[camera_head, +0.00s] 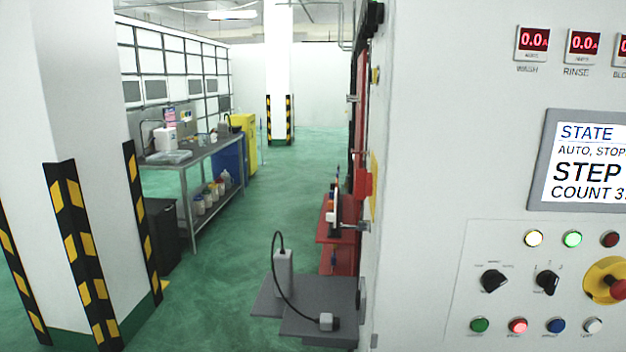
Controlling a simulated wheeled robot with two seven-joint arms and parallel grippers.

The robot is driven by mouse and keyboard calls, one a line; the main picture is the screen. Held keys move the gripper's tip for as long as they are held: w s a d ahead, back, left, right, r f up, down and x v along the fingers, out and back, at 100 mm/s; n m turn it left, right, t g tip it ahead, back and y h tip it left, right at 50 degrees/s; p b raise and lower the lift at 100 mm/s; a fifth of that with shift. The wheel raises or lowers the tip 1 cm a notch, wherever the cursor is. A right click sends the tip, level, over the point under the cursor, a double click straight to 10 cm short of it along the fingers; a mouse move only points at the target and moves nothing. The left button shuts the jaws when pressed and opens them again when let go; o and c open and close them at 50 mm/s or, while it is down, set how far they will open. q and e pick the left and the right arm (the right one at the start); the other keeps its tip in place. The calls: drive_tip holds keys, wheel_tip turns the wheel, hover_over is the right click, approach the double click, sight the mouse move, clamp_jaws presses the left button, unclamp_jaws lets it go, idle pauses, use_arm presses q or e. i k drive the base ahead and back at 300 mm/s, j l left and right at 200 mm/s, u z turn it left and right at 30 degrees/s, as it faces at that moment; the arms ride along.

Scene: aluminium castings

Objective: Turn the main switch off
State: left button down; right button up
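A red handle or knob (363,184) stands out in front of a yellow plate (375,187) on the left side face of the white cabinet (425,130). It looks like the main switch, but I see it almost edge-on and cannot read its position. The front panel carries two black rotary knobs (494,281) (547,283) and a red mushroom button (615,289) on a yellow disc, cut by the right edge. Neither of my grippers shows in the head view.
A grey shelf (305,327) with a cabled device (284,272) juts from the cabinet's left side. Red stands (335,262) are behind it. A striped pillar (80,245) and a workbench (195,152) stand left. Green floor (225,285) between them is free.

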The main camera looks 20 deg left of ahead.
sight(363, 180)
drive_tip(key=j, duration=0.8)
drive_tip(key=z, duration=0.45)
drive_tip(key=i+j+z, duration=0.1)
drive_tip(key=j+z, duration=0.25)
drive_tip(key=i+j+z, duration=0.1)
drive_tip(key=j+z, duration=0.15)
drive_tip(key=z, duration=0.15)
drive_tip(key=j+z, duration=0.5)
drive_tip(key=j, duration=0.7)
drive_tip(key=k+j+z, duration=0.15)
drive_tip(key=j, duration=0.65)
